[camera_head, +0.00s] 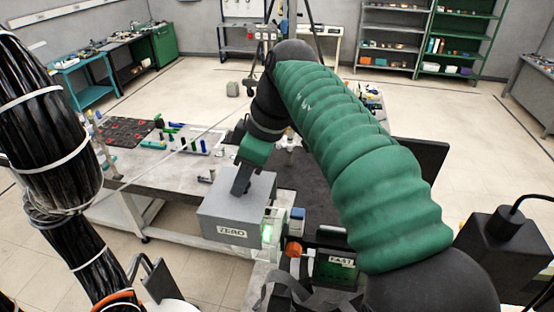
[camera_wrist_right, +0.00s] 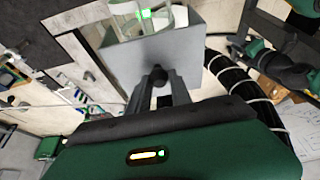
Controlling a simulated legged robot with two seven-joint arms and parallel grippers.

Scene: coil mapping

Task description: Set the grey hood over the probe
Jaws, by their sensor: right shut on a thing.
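The grey hood (camera_head: 237,208) is a box with a ZERO label on its front, in the middle of the head view. My right gripper (camera_head: 241,188) comes down from above and is shut on the hood's top. In the right wrist view, the fingers (camera_wrist_right: 160,88) meet at the hood (camera_wrist_right: 155,55). The hood is at the front right edge of the work table, beside a green-lit device (camera_head: 268,232). I cannot make out the probe or tell whether it is under the hood. My left arm comes in from the left; its gripper is out of view.
The grey table (camera_head: 150,170) carries a dark red-marked mat (camera_head: 125,131) and a light tray (camera_head: 192,140) with small coloured parts. A blue-capped box (camera_head: 297,220) and an orange knob (camera_head: 293,250) stand close right of the hood. Open floor lies behind the table.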

